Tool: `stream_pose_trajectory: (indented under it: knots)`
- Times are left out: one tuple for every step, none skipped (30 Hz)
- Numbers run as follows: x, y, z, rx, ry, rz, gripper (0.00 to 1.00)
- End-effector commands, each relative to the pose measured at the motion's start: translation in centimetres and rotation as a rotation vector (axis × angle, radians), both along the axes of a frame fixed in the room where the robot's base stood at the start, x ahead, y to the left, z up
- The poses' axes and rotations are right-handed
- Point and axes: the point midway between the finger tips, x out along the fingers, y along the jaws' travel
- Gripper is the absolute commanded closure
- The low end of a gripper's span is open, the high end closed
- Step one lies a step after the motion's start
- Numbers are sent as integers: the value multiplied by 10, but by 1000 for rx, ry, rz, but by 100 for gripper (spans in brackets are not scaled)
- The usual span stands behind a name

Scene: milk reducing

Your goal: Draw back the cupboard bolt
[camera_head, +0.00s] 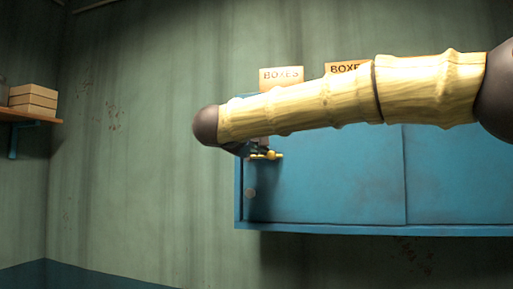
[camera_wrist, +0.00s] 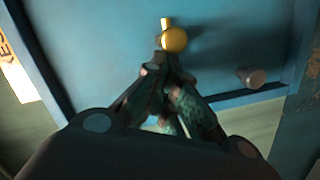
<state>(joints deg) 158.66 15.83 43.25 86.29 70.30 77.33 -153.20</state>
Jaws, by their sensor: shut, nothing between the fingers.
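The blue cupboard (camera_head: 330,195) hangs on the wall in the head view. Its brass bolt (camera_head: 268,156) shows at the upper left of the door, just below my arm. In the wrist view the bolt's round yellow knob (camera_wrist: 174,40) and a short stem stand out from the blue door. My gripper (camera_wrist: 167,68) is shut and empty, its fingertips just below the knob in the picture. I cannot tell whether they touch it. In the head view my gripper is mostly hidden behind my arm.
A round door knob (camera_head: 250,192) sits below the bolt and also shows in the wrist view (camera_wrist: 251,77). A shelf (camera_head: 30,117) with boxes (camera_head: 33,99) is at the far left. The wall between is clear.

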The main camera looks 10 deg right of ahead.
Motion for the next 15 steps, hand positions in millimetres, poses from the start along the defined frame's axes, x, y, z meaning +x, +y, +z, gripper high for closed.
stream_pose_trajectory:
  knots:
    - [0, 0, 1, 0, 0, 0, 100]
    - [0, 1, 1, 0, 0, 0, 100]
    - [1, 2, 2, -1, 1, 0, 100]
    - [1, 3, 3, -1, 1, 0, 100]
    - [1, 4, 4, -1, 1, 0, 100]
    - [2, 6, 6, -1, 0, 1, 100]
    - [2, 7, 7, -1, 0, 1, 100]
    - [3, 9, 8, -2, 1, 1, 100]
    - [3, 11, 10, -1, 1, 2, 100]
    - [4, 12, 11, -1, 1, 2, 100]
    - [4, 14, 12, -1, 1, 2, 100]
    - [5, 16, 13, -1, 2, 1, 100]
    - [6, 17, 14, 0, 1, 1, 100]
    - [6, 18, 13, 0, 1, 1, 100]
    - [7, 20, 14, 0, 1, 1, 100]
